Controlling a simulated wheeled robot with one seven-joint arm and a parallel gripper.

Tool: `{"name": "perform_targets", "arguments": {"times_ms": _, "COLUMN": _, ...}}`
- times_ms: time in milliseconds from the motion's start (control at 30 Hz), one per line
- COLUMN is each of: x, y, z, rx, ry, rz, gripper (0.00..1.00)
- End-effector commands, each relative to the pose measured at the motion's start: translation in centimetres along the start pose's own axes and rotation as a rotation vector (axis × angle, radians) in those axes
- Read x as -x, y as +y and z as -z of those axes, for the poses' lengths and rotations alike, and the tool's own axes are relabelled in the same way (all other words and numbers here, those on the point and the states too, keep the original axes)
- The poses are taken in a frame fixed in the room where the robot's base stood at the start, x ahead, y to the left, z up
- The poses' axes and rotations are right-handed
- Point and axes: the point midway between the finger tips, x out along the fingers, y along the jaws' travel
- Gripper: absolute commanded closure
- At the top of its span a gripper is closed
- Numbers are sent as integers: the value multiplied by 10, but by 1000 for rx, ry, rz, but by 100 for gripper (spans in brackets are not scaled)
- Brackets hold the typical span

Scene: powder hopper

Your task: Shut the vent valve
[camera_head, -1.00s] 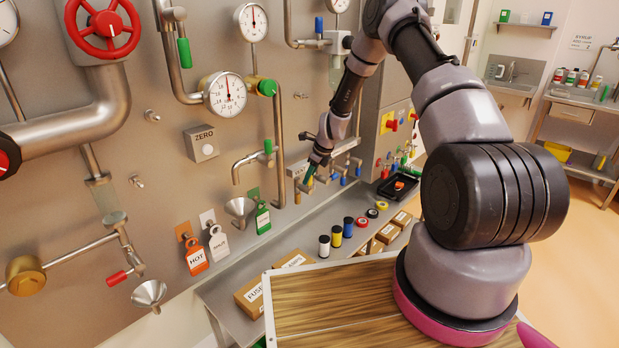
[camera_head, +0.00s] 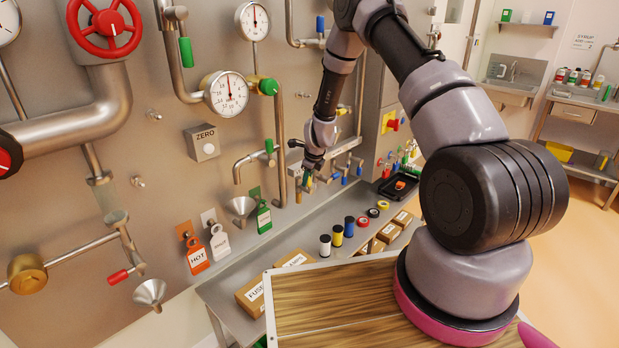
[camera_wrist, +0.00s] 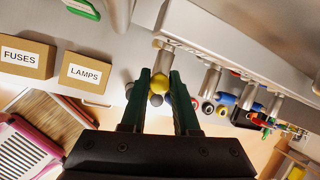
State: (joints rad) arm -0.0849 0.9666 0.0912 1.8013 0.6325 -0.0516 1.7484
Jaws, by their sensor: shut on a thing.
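My gripper (camera_head: 306,180) is at the row of small valves on the steel panel, pointing down. In the wrist view its two dark green fingers (camera_wrist: 166,88) are shut on a yellow valve handle (camera_wrist: 160,82), whose rounded end shows between them. In the head view my wrist and fingers largely hide this valve. No label naming the vent valve can be read.
More valves with blue handles (camera_head: 345,181) stand close to the right on the same panel. Below is a steel shelf (camera_head: 232,310) with cardboard boxes (camera_wrist: 25,57) and several small jars (camera_head: 337,236). A black tray (camera_head: 397,187) lies farther right.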

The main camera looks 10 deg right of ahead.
Motion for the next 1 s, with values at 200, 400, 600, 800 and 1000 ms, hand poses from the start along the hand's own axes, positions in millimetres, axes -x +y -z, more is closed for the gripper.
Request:
{"name": "perform_targets", "arguments": {"times_ms": 200, "x": -3, "y": 17, "z": -4, "rx": 84, "ry": 47, "rz": 184, "gripper": 100}}
{"name": "perform_targets", "arguments": {"times_ms": 400, "x": -8, "y": 29, "z": -4, "rx": 155, "ry": 90, "rz": 355, "gripper": 100}}
{"name": "perform_targets", "arguments": {"times_ms": 600, "x": -14, "y": 39, "z": -4, "rx": 224, "ry": 130, "rz": 521, "gripper": 100}}
{"name": "perform_targets", "arguments": {"times_ms": 800, "x": -21, "y": 46, "z": -3, "rx": 280, "ry": 164, "rz": 662, "gripper": 100}}
{"name": "perform_targets", "arguments": {"times_ms": 1000, "x": -26, "y": 50, "z": -2, "rx": 320, "ry": 188, "rz": 763, "gripper": 100}}
